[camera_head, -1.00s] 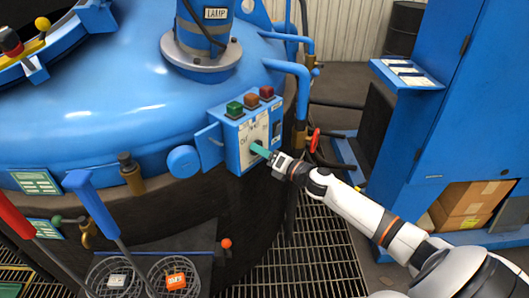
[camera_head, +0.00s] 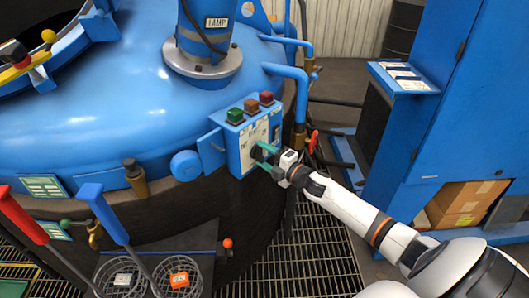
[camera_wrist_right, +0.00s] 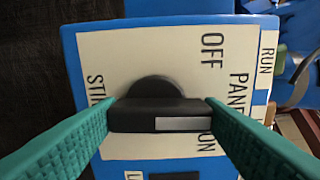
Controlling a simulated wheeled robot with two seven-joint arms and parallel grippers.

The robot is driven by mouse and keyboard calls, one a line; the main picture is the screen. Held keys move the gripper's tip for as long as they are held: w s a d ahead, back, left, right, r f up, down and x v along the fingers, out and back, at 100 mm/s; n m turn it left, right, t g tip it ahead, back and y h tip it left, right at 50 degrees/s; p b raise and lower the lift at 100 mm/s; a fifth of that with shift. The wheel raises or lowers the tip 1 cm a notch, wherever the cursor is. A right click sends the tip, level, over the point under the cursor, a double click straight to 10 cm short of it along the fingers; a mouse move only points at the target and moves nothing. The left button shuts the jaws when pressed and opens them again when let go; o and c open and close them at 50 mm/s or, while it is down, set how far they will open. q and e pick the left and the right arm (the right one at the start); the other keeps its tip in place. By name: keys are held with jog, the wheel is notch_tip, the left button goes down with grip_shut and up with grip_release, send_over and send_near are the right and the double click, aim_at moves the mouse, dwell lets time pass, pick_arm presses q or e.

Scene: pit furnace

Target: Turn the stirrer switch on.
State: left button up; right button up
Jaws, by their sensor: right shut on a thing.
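The stirrer switch is a black rotary knob (camera_wrist_right: 158,115) on a cream plate (camera_wrist_right: 120,55) of the blue control box (camera_head: 234,155). My left gripper is not in view.
Green, brown and red buttons (camera_head: 251,107) top the box. A blue pipe (camera_head: 301,95) and a red valve handle (camera_head: 313,140) stand close to its right. A blue cabinet (camera_head: 440,130) is further right. Grating floor (camera_head: 315,250) lies below.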

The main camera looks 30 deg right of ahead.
jog(key=m+p, duration=0.2)
jog(key=m, duration=0.3)
jog(key=shift+d+m, duration=0.1)
jog(key=shift+m, duration=0.2)
jog(key=shift+f+m+p, duration=0.1)
jog(key=shift+m+p, duration=0.4)
jog(key=shift+m, duration=0.9)
jog(key=o, duration=1)
jog(key=b+v, duration=0.1)
jog(key=v, duration=1.1)
jog(key=shift+d, duration=0.1)
jog(key=shift+f, duration=0.1)
